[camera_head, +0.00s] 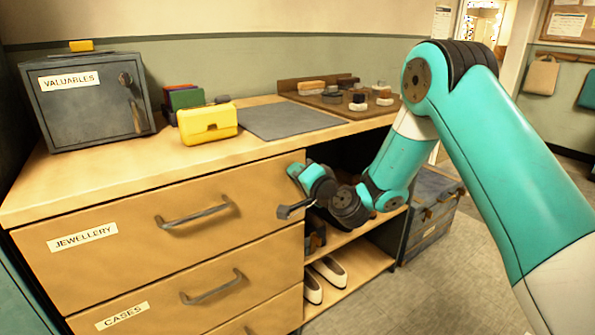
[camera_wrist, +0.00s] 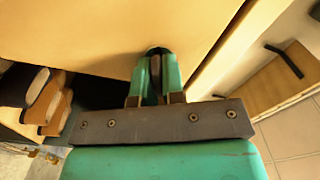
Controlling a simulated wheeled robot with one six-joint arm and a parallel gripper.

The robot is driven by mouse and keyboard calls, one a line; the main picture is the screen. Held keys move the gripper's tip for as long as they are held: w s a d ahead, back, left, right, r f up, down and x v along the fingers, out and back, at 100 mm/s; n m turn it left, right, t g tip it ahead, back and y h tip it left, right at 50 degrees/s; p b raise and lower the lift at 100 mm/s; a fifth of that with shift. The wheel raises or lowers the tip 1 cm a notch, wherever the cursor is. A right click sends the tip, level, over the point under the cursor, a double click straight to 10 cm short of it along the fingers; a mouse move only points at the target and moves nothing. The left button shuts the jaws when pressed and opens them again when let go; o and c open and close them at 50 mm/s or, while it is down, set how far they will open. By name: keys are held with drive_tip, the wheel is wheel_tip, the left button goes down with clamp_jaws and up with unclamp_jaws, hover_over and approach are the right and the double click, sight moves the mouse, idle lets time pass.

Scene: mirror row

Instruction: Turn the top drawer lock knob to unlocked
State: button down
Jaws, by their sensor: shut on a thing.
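The top drawer front (camera_head: 130,235), labelled JEWELLERY, is closed. My gripper (camera_wrist: 152,72) is at the right end of this drawer front. In the wrist view its two teal fingers are shut on a small dark lock knob (camera_wrist: 155,65) that stands out from the wooden front. The fingers cover most of the knob, so its turn position and any markings cannot be read.
The top drawer's bar handle (camera_head: 197,215) is left of my gripper. Below is the CASES drawer (camera_head: 150,310). An open shelf (camera_head: 352,275) with white shoes (camera_head: 330,271) is at the right. A yellow case (camera_head: 208,123) and a grey safe (camera_head: 88,103) stand on top.

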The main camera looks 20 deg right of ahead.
drive_tip(key=m+p, duration=0.1)
drive_tip(key=m, duration=0.4)
drive_tip(key=shift+d, duration=0.15)
drive_tip(key=shift+m+p, duration=0.3)
drive_tip(key=shift+m, duration=0.1)
drive_tip(key=c, duration=1.2)
unclamp_jaws()
drive_tip(key=shift+f, duration=0.1)
